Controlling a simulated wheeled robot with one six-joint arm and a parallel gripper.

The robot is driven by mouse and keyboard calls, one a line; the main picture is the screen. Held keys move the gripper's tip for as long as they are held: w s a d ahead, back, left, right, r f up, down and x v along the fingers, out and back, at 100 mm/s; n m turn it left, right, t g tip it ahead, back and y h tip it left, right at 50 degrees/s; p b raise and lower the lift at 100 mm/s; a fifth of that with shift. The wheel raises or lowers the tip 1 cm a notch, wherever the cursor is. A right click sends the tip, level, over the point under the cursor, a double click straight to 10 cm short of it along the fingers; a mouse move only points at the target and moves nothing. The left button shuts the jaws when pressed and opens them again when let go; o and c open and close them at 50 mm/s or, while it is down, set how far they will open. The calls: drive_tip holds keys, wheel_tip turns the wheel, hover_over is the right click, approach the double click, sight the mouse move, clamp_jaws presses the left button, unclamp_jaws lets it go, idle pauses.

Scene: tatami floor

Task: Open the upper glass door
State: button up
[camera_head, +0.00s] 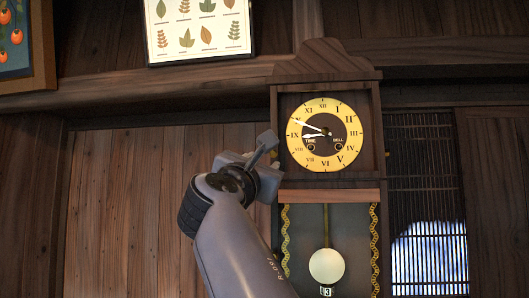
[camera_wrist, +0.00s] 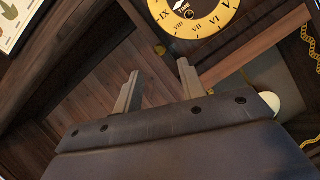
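The wall clock's upper door (camera_head: 377,125) is a dark wooden square frame around a round yellow dial (camera_head: 325,157) with Roman numerals. It looks closed, flush with the case; the glass itself is hard to make out. My gripper (camera_head: 270,150) is at the left edge of this door in the head view, and hides part of that edge. In the wrist view my gripper (camera_wrist: 158,86) has its two fingers apart with nothing visible between them. The dial (camera_wrist: 205,22) shows beyond and above the right finger. I cannot tell whether a finger touches the door.
Below the door is the lower clock case with a pale round pendulum (camera_head: 326,266) and gold wavy trim. A leaf-print picture (camera_head: 200,30) hangs at upper left. A slatted window (camera_head: 430,230) is at right. Plank wall (camera_head: 125,210) lies left of my arm.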

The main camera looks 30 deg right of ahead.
sight(273, 154)
drive_tip(key=p+x, duration=0.3)
drive_tip(key=x, duration=0.5)
drive_tip(key=shift+w+d, duration=0.2)
drive_tip(key=shift+w, duration=0.1)
drive_tip(key=shift+c, duration=0.6)
clamp_jaws()
